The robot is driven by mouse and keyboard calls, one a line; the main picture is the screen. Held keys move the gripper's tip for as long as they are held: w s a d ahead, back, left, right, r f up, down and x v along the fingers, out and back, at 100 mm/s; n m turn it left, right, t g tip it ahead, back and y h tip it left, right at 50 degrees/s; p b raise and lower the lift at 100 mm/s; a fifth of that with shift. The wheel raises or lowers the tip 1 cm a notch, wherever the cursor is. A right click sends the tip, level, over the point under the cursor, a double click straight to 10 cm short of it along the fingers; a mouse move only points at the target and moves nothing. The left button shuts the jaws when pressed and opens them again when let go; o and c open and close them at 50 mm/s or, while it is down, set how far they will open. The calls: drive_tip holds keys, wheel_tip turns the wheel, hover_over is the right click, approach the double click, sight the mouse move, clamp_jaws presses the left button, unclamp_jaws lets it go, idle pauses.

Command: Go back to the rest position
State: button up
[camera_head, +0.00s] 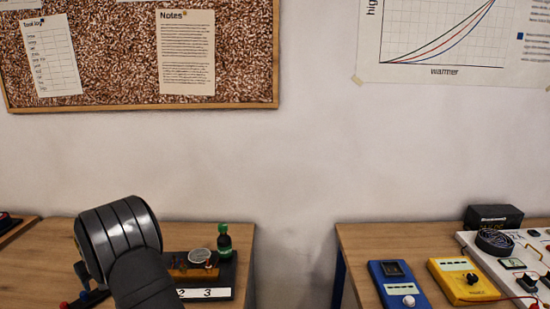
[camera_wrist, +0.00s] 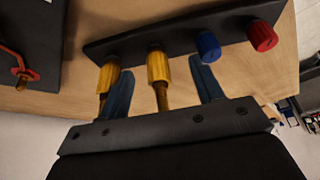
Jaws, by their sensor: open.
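My gripper (camera_wrist: 161,68) is open in the wrist view, with its two blue-grey fingers spread apart. One brass-coloured post (camera_wrist: 158,72) shows between the fingers, and a second brass-coloured post (camera_wrist: 108,78) overlaps the left finger. I cannot tell whether either finger touches a post.
The posts line a dark bar (camera_wrist: 132,42) with a blue knob (camera_wrist: 208,46) and a red knob (camera_wrist: 262,36). A blue meter (camera_head: 397,284) and yellow meter (camera_head: 462,280) lie on the right table.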

drive_tip(key=v, duration=1.7)
drive_tip(key=x, duration=1.7)
drive_tip(key=shift+f, duration=0.1)
wheel_tip(320, 180, up, 3)
drive_tip(key=shift+r, duration=0.2)
drive_tip(key=shift+m, duration=0.3)
drive_tip(key=shift+r, duration=0.6)
